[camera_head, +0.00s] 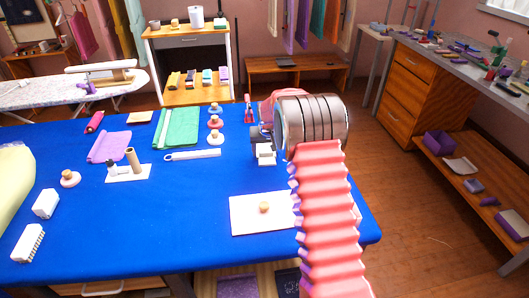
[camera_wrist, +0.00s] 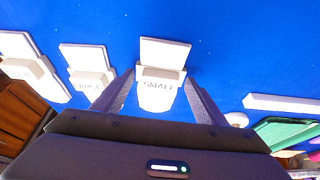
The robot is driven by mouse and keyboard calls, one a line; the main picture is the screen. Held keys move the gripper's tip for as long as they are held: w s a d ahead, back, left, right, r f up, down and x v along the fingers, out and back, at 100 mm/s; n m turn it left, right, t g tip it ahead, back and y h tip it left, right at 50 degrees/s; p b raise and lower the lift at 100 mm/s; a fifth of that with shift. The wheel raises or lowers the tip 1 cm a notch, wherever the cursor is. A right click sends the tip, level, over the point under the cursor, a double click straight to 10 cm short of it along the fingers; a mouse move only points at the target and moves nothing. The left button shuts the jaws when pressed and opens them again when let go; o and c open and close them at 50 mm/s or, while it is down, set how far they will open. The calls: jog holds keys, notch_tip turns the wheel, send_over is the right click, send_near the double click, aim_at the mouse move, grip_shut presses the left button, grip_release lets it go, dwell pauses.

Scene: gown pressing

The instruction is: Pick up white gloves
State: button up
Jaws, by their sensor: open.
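My gripper (camera_wrist: 159,78) is open in the wrist view, its two dark fingers spread to either side of a white piece (camera_wrist: 157,97) lettered "SMALL". That piece has a square white panel (camera_wrist: 165,53) behind it. I cannot tell whether the fingers touch it. Two similar white pieces stand to its left, a nearer one (camera_wrist: 88,62) with unreadable lettering and another (camera_wrist: 30,65) at the edge. I make out no clear glove shape, so I cannot tell whether these are the white gloves.
The middle of the table is mostly clear.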

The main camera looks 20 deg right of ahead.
jog(key=shift+c, duration=0.5)
jog(key=c, duration=0.6)
notch_tip(320, 180, up, 10)
dwell(0.4)
jog(key=o, duration=0.5)
jog(key=shift+c, duration=0.2)
jog(key=c, duration=0.4)
